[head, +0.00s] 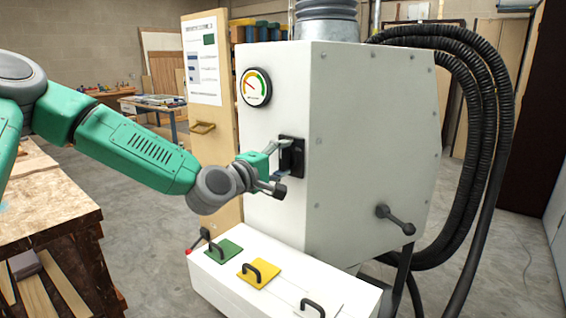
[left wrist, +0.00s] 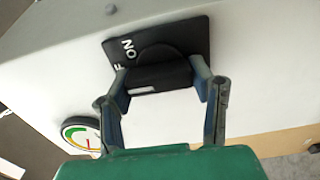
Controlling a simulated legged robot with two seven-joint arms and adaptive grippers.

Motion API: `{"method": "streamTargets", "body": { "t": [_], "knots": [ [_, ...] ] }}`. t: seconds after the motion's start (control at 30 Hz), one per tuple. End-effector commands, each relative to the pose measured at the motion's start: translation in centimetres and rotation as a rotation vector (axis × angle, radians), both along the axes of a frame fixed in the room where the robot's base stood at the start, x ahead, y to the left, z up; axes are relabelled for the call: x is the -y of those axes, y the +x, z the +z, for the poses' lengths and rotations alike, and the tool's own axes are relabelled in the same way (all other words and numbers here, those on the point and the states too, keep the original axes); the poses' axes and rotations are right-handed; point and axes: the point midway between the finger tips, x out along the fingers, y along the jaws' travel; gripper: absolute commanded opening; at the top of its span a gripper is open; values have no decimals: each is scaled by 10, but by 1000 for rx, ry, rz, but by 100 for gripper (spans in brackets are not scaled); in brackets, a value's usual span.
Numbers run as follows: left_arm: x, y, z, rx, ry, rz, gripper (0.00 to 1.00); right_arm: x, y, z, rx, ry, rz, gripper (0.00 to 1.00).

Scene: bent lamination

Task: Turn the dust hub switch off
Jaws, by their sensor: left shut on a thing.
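The dust hub (head: 374,130) is a large white cabinet in the middle of the head view. Its switch (head: 297,157) is a black plate with a black handle on the left face, below the gauge. In the left wrist view the switch plate (left wrist: 196,38) carries the word ON and a second, mostly hidden label. My left gripper (head: 281,165) reaches it from the left. In the left wrist view its two fingers (left wrist: 160,84) are shut on the black switch handle (left wrist: 150,78), one at each side. My right gripper is not in view.
A gauge (head: 256,87) sits above the switch, its needle toward the left. A white box (head: 290,281) with green and yellow handled plates juts out below. Black hoses (head: 488,110) loop at the right. A wooden workbench (head: 45,215) stands at the left.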

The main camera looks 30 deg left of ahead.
Motion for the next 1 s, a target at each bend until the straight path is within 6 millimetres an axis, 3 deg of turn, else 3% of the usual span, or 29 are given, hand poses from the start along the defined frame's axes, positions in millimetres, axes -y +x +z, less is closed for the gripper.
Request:
{"method": "streamTargets", "body": {
  "t": [0.57,0.6,0.63,1.0],
  "knots": [
    [-2,0,-5,-15,-33,4,20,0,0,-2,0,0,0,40],
    [-2,0,-5,-15,-33,4,62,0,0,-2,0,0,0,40],
    [-2,0,-5,-14,-32,4,70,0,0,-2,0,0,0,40],
    [0,-4,-1,-5,-30,2,70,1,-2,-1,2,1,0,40]
  ]
}}
